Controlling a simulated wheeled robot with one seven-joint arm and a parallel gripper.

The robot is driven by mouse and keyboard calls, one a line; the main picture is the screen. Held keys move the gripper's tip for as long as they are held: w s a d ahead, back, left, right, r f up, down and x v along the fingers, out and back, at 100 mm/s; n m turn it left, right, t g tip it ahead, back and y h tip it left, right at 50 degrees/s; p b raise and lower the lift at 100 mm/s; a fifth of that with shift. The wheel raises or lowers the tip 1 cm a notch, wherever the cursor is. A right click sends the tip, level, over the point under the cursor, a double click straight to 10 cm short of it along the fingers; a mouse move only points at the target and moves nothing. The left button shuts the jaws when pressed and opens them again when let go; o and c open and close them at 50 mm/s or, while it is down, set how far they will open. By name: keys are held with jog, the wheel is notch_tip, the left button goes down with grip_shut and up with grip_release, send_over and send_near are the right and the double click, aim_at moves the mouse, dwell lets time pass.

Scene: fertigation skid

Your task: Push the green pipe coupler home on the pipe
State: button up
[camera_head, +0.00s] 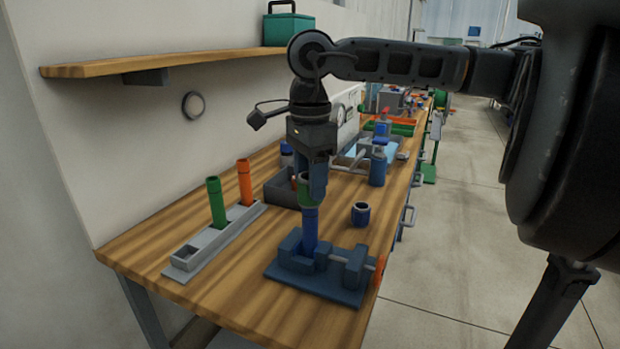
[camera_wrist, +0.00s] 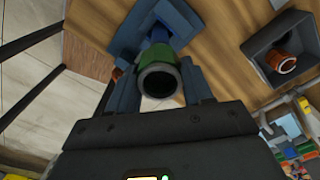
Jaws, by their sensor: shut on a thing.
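The green pipe coupler (camera_head: 309,201) is between the fingers of my gripper (camera_head: 312,188), which is shut on it. It sits at the top of the upright blue pipe (camera_head: 310,230), and how far it is over the pipe I cannot tell. The pipe stands in a blue vise (camera_head: 320,266) on the bench. In the wrist view the coupler (camera_wrist: 157,82) shows its dark open end, with a finger on each side. The blue vise (camera_wrist: 130,33) lies beyond it.
A grey rack (camera_head: 215,238) at left holds a green pipe (camera_head: 216,201) and an orange pipe (camera_head: 244,182). A dark blue coupler (camera_head: 360,214) stands to the right on the wooden bench (camera_head: 160,250). A grey bin (camera_head: 280,188) is behind my gripper. A shelf (camera_head: 150,62) runs along the wall.

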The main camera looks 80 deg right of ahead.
jog(key=shift+f+b, duration=1.05)
jog(key=shift+b, duration=2.05)
dwell(1.4)
jog(key=o, duration=0.9)
jog(key=shift+c, duration=0.2)
jog(key=shift+r, duration=0.25)
jog(key=shift+r+p, duration=0.85)
jog(key=shift+r, duration=1.25)
jog(key=o, duration=0.6)
jog(key=shift+c, duration=0.2)
